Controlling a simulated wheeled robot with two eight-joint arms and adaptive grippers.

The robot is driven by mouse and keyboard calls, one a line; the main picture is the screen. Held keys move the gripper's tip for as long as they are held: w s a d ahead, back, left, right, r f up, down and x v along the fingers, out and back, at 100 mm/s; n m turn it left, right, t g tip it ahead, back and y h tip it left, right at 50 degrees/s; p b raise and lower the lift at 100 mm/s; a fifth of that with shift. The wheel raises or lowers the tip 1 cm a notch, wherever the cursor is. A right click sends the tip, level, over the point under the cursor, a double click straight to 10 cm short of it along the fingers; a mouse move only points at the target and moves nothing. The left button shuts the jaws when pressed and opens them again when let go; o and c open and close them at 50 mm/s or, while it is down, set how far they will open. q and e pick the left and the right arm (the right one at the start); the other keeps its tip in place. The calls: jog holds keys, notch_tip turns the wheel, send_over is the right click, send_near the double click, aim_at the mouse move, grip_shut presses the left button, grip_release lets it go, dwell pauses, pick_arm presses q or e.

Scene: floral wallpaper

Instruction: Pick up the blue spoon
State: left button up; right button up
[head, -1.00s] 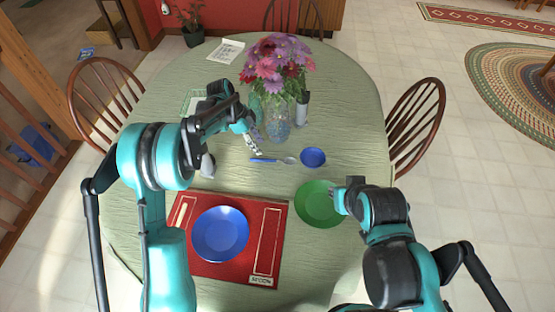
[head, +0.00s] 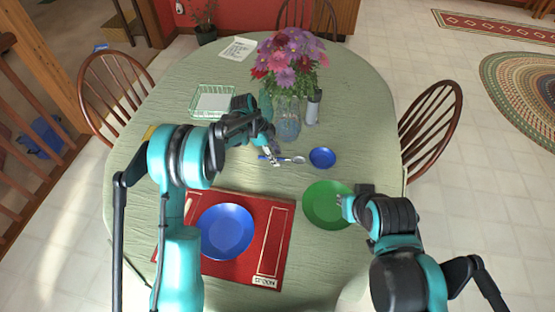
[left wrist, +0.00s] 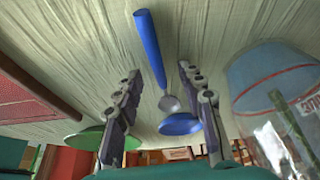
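The blue spoon (head: 299,160) lies on the green tablecloth, its metal bowl pointing right in the head view. Its blue handle also shows in the left wrist view (left wrist: 150,45). My left gripper (head: 272,156) is at the spoon and hides part of its handle in the head view. In the left wrist view my left gripper (left wrist: 159,70) is open, its fingers apart, with the spoon seen between them. I cannot tell how far above the cloth the fingertips are. My right gripper (head: 342,203) is by the right side of the green plate (head: 318,207); its fingers are too small to read.
A small blue dish (head: 322,158) sits right of the spoon. A glass flower vase (head: 287,122) and a shaker (head: 313,107) stand close behind. A blue plate (head: 226,231) lies on a red placemat (head: 276,238) in front. A green basket (head: 195,113) stands at the back left.

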pick_arm(q)
jog(key=shift+f, duration=0.2)
grip_shut()
jog(key=shift+r, duration=0.15)
